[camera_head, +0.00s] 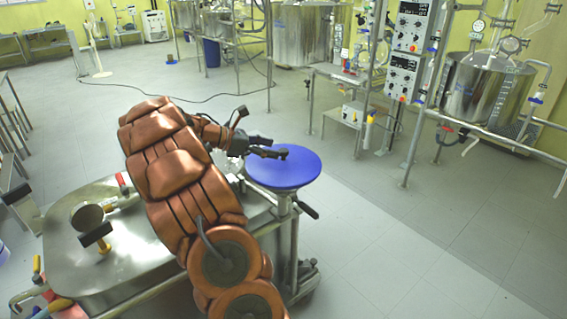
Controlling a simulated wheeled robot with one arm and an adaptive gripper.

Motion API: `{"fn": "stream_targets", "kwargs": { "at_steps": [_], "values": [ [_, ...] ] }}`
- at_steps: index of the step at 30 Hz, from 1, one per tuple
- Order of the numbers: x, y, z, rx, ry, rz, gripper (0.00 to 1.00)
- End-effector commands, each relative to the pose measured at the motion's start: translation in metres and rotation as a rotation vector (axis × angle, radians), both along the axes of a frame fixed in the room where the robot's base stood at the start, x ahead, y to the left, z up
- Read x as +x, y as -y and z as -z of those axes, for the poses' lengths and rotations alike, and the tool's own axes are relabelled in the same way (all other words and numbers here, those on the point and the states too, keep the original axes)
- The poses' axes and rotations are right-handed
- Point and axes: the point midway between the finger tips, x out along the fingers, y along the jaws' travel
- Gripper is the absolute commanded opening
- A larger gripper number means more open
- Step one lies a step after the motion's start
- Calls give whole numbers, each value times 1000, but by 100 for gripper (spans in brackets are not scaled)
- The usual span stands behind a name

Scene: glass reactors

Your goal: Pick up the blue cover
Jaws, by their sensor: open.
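The blue cover (290,174) is a round, flat blue disc near the middle of the head view. It appears to lie on top of a metal stand or port at the right end of the steel vessel. A small dark knob (283,152) shows near its far edge. My gripper (276,153) is open and black. It reaches in from the left, with its fingertips over the far left part of the cover, by the knob. I cannot tell whether the fingers touch the knob or the cover. My orange-brown arm hides part of the vessel.
The steel vessel (134,255) with clamps and a valve fills the lower left. A dark handle (308,207) sticks out below the cover. Instrument racks (406,45) and a steel reactor (483,92) stand at the right. Grey floor right of the cover is clear.

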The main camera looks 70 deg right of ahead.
Motion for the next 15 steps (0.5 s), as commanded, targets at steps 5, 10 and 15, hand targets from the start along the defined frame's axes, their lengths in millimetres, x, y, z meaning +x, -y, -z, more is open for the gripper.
{"fn": "stream_targets", "kwargs": {
  "at_steps": [5,10,15],
  "values": [
    [-14,10,4,2,-2,1,63],
    [-30,23,13,0,1,1,63],
    [-36,28,19,-2,4,-1,63]
  ]
}}
